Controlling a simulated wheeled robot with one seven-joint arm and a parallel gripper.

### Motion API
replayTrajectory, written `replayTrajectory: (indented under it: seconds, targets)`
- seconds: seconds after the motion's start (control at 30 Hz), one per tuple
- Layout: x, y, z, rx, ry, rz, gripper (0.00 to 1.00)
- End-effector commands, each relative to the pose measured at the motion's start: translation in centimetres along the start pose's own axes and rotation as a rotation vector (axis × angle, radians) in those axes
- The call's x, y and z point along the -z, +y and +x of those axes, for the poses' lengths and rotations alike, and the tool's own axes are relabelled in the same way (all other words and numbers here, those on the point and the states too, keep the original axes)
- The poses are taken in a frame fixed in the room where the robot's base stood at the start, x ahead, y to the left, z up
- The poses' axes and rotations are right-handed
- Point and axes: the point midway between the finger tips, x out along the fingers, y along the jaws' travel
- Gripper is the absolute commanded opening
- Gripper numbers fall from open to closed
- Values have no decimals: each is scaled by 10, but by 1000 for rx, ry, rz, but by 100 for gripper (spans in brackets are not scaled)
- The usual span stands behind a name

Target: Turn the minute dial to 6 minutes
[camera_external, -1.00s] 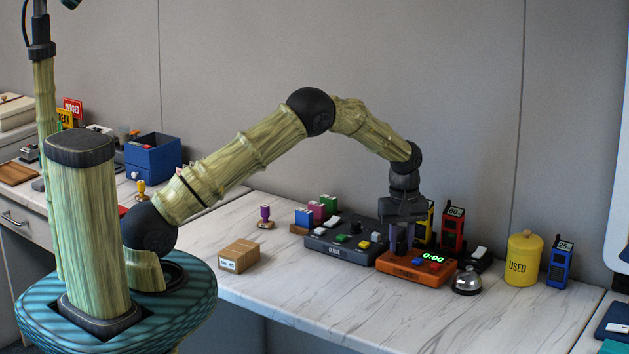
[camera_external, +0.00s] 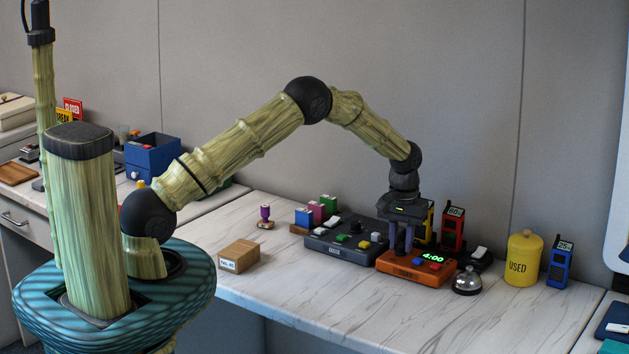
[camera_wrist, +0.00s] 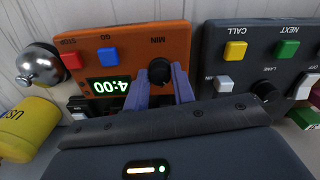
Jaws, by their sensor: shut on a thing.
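The orange timer box (camera_external: 388,264) stands on the white marbled counter, and its green display (camera_external: 432,257) reads 4:00. The wrist view shows the timer (camera_wrist: 124,40) upside down, with its black minute dial (camera_wrist: 160,71) marked MIN, a blue GO button (camera_wrist: 108,54) and a red STOP button (camera_wrist: 70,60). My gripper (camera_external: 401,250) points down over the left part of the timer. In the wrist view its two purple fingers (camera_wrist: 161,88) are shut on the minute dial, one on each side. The dial's pointer is not clear, and the dial is hidden in the external view.
A dark console (camera_external: 335,245) with coloured buttons stands close to the timer's left. A silver bell (camera_external: 467,281) stands at its right, and a yellow USED canister (camera_external: 523,259) is farther right. Coloured radios (camera_external: 453,230) stand behind. The counter in front is clear.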

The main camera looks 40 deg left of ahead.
Motion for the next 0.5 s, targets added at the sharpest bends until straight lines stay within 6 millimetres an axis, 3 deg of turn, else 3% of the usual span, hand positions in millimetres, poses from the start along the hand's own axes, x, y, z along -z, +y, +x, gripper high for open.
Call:
replayTrajectory:
  seconds: [0.5]
  targets:
    - [2,0,-2,-1,5,448,2]
